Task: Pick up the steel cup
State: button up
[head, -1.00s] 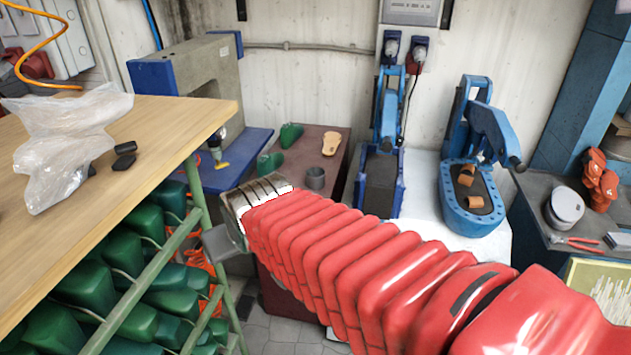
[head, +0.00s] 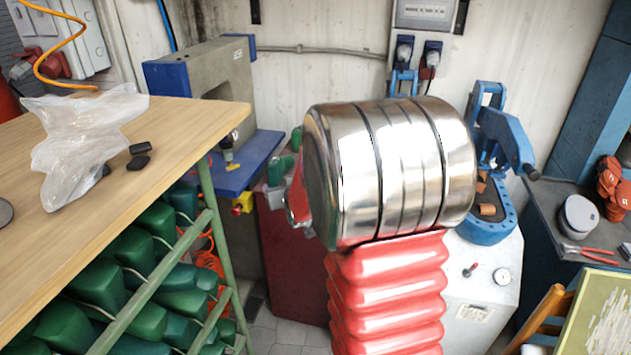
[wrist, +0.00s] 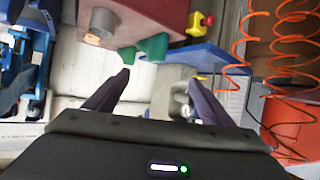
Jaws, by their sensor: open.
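The steel cup (wrist: 103,21) is a small grey cylinder on the dark red cabinet top (wrist: 150,14), near the upper edge of the wrist view. A tan sole piece (wrist: 92,39) is close to it, and green shoe lasts (wrist: 153,46) are beside it. My gripper (wrist: 158,77) is open, with nothing between its two dark fingers. The cup lies beyond the fingertips, up and to the left in the wrist view, apart from them. In the head view my arm hides the cup and most of the cabinet top.
A blue and grey press (head: 195,85) stands left of the cabinet, and a blue machine (head: 490,225) stands right. A wooden table (head: 185,125) with a plastic bag (head: 82,135) is at left, above racks of green lasts. Orange coiled hoses (wrist: 290,15) hang at right in the wrist view.

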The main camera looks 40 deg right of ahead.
jog(key=d+f+m+t+h, duration=0.2)
jog(key=d+f+t+h, duration=0.1)
jog(key=d+f, duration=1)
jog(key=d, duration=0.4)
jog(key=shift+s+h, duration=0.25)
jog(key=shift+h, duration=0.15)
jog(key=shift+w+f, duration=0.1)
jog(key=shift+x, duration=4.2)
jog(key=shift+x, duration=2.55)
